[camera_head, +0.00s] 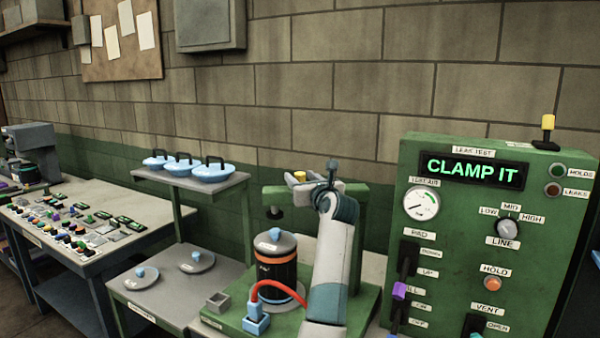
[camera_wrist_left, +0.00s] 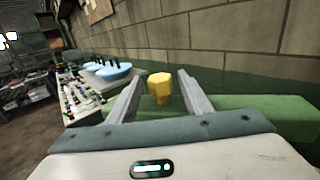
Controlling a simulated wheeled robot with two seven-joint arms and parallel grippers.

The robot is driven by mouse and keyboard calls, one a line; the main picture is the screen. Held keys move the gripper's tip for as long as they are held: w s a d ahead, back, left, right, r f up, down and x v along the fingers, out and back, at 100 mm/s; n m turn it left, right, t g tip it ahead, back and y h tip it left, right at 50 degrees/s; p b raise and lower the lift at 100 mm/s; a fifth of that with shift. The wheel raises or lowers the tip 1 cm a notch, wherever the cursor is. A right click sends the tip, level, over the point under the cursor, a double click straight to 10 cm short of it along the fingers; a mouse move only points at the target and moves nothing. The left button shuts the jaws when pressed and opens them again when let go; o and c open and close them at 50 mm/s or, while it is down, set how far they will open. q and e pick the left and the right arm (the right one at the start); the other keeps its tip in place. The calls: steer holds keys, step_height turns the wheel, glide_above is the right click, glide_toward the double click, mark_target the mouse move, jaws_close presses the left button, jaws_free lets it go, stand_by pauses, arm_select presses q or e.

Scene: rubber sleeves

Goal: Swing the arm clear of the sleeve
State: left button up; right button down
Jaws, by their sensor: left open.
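The black sleeve (camera_head: 276,272) with an orange band stands upright on the green press base (camera_head: 225,322), with a grey lid (camera_head: 275,241) on top. My left gripper (camera_head: 298,179) is above and behind the sleeve, at the top of the green press frame (camera_head: 355,195). Its fingers are open, pointing away from the head camera. A yellow knob (camera_head: 300,175) shows at the fingers. In the left wrist view the yellow knob (camera_wrist_left: 160,86) appears between the spread fingers; contact cannot be told. My left forearm passes right of the sleeve and hides part of the base. My right gripper is not in view.
A red hose (camera_head: 268,286) with a blue plug (camera_head: 256,320) reaches the sleeve's front. The green leak test panel (camera_head: 440,240) reading "CLAMP IT" stands right of my arm. A raised shelf (camera_head: 190,183) with several blue lids is to the left. The brick wall is behind.

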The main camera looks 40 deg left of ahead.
arm_select(q)
steer(key=shift+w+a, duration=0.3)
steer(key=shift+a, duration=0.2)
steer(key=shift+c, duration=0.6)
jaws_close()
